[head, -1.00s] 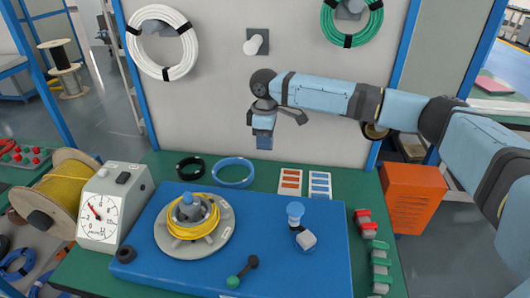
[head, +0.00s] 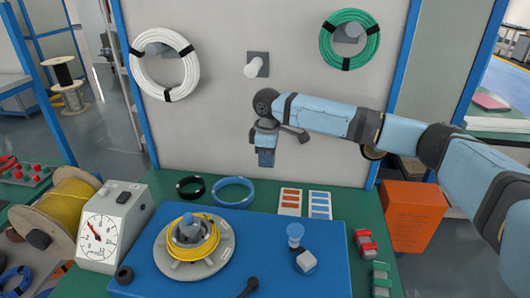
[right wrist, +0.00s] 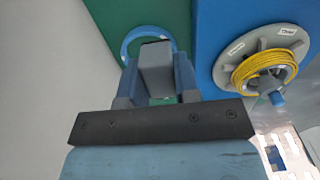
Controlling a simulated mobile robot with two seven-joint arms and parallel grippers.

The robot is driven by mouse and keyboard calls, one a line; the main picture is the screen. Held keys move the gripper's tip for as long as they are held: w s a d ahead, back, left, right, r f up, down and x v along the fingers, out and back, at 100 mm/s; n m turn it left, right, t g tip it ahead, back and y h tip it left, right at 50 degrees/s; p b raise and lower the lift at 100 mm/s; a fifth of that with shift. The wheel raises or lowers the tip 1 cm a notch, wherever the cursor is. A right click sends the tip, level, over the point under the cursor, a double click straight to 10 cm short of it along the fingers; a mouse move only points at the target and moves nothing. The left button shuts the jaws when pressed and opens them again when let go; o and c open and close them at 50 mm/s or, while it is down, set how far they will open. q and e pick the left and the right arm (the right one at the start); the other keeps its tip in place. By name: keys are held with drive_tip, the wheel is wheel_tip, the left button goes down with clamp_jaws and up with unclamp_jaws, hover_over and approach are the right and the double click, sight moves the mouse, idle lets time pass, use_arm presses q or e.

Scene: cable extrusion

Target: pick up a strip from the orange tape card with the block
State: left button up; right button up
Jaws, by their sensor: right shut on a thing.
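The orange tape card (head: 290,202) lies flat on the green table, a white card with several orange strips. My right gripper (head: 266,158) is up in front of the grey wall panel, behind and to the left of the card in the head view, apart from it. In the right wrist view, my right gripper (right wrist: 158,88) is shut on a grey block (right wrist: 156,66) between its blue fingers. The block is hard to tell from the fingers in the head view. The orange card does not show in the right wrist view. My left gripper is not in view.
A blue-striped tape card (head: 320,205) lies beside the orange one. A blue ring (head: 233,192) and a black ring (head: 191,187) lie to the left.

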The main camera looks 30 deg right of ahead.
drive_tip(key=d+f, duration=0.2)
drive_tip(key=f, duration=0.2)
drive_tip(key=s+d+f+p, duration=0.1)
drive_tip(key=d+f, duration=0.2)
drive_tip(key=s+d+f, duration=0.1)
drive_tip(key=d+f, duration=0.1)
drive_tip(key=f, duration=0.2)
drive_tip(key=shift+s+d+f+p, duration=0.15)
drive_tip(key=shift+d+f+p, duration=0.15)
drive_tip(key=shift+d, duration=0.1)
drive_tip(key=b, duration=0.6)
hover_over(290, 206)
wheel_tip(290, 206, down, 4)
drive_tip(key=shift+d+f, duration=0.15)
drive_tip(key=shift+f, duration=0.1)
drive_tip(key=shift+f+b, duration=0.4)
drive_tip(key=shift+b, duration=0.1)
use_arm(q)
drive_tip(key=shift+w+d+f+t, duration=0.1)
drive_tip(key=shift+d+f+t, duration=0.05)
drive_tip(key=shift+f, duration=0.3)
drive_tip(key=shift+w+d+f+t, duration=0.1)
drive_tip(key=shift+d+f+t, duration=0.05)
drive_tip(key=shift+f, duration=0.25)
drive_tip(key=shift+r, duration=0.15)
use_arm(e)
drive_tip(key=shift+f, duration=0.7)
